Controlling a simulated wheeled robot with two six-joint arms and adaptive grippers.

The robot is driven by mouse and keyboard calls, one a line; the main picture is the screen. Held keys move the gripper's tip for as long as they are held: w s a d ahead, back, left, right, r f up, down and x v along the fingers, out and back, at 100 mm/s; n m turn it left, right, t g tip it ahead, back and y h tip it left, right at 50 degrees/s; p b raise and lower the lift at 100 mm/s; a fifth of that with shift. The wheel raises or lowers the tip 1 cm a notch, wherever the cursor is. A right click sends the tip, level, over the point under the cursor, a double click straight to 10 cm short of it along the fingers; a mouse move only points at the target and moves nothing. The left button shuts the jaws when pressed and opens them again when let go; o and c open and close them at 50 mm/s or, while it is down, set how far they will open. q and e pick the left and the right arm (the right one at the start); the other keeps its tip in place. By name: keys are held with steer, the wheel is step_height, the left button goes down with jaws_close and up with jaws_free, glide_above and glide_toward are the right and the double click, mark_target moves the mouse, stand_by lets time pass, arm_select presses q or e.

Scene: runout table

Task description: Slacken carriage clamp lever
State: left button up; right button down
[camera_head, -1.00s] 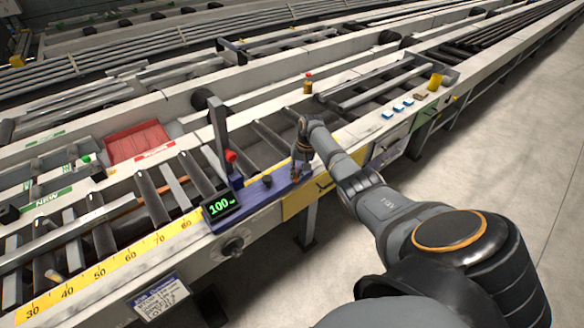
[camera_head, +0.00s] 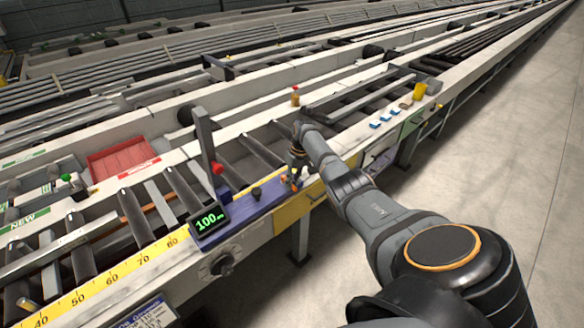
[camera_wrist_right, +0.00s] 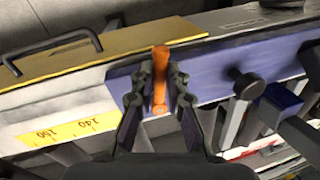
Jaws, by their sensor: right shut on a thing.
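The carriage is a purple-blue bar (camera_head: 255,203) on the front rail in the head view, with a green "100" display and an upright grey stop (camera_head: 203,140). Its bar also crosses the right wrist view (camera_wrist_right: 210,73). The orange clamp lever (camera_wrist_right: 160,65) stands upright against the bar in the wrist view, between the two fingers. My right gripper (camera_wrist_right: 159,84) is shut on this lever. In the head view the right gripper (camera_head: 293,178) is at the carriage's right end, and the lever is mostly hidden. My left gripper is not in view.
A yellow scale (camera_head: 100,287) runs along the front rail. A black knob (camera_wrist_right: 247,84) sits on the carriage bar beside the lever. A red knob (camera_head: 217,168) is by the stop. A black handle (camera_wrist_right: 55,42) and yellow panel (camera_wrist_right: 120,48) lie near. The floor (camera_head: 490,150) at right is clear.

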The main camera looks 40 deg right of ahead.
steer(key=c, duration=1.3)
jaws_free()
steer(key=shift+c, duration=0.2)
step_height(320, 180, up, 12)
steer(key=d, duration=0.2)
steer(key=shift+s+d, duration=0.15)
steer(key=shift+s, duration=0.05)
steer(key=shift+f, duration=0.15)
